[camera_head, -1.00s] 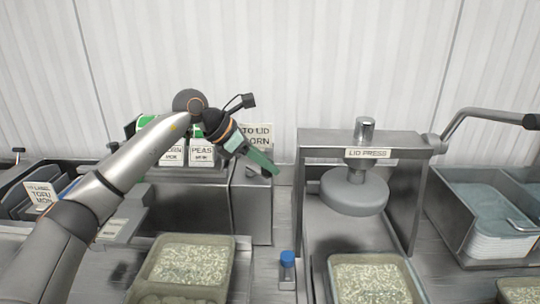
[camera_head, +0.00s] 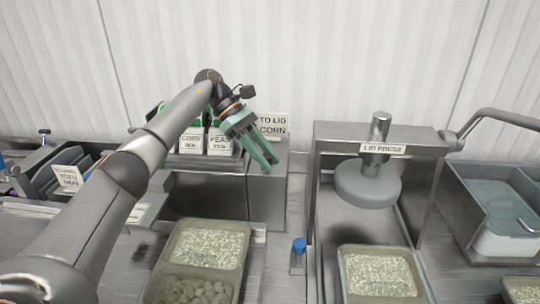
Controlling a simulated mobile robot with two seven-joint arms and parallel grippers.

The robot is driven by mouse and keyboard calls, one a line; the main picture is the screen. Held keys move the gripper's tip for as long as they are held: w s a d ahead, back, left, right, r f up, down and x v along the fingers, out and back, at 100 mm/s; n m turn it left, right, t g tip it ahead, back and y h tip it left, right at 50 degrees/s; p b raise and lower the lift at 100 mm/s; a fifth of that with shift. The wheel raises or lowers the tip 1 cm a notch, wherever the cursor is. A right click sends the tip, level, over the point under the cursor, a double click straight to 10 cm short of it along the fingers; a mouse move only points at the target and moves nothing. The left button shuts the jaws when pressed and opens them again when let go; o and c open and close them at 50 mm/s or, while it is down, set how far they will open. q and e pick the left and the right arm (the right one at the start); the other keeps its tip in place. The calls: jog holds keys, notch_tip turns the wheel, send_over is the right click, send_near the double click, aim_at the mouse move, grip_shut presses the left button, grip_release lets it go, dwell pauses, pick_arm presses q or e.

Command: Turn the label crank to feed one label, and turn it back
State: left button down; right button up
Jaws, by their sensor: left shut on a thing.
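The label machine (camera_head: 265,205) is a grey metal box left of centre, with cards reading CORN (camera_head: 191,142) and PEAS (camera_head: 220,141) above it. My left gripper (camera_head: 265,167), with green fingers, reaches over the box's top right part. The fingers point down and to the right and are shut on the label crank. The crank itself is hidden behind the fingers, so its angle cannot be told. My right gripper is out of view.
A sign reading TO LID CORN (camera_head: 273,125) stands behind the gripper. The lid press (camera_head: 367,185) is to the right, a blue-capped bottle (camera_head: 298,254) in front. Trays of rice (camera_head: 205,246) (camera_head: 378,272) sit at the front; a bin (camera_head: 490,205) is at far right.

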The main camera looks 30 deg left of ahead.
pick_arm(q)
jog(key=shift+a+m+g, duration=0.15)
jog(key=shift+m+g, duration=0.15)
dwell(0.4)
jog(key=c, duration=0.6)
grip_release()
jog(key=shift+r, duration=0.35)
notch_tip(320, 180, up, 3)
jog(key=shift+s+f, duration=0.1)
jog(key=shift+f, duration=0.1)
jog(key=s+d+r+b, duration=0.5)
jog(key=s+d+r, duration=0.2)
jog(key=s, duration=0.5)
jog(key=shift+r, duration=1.35)
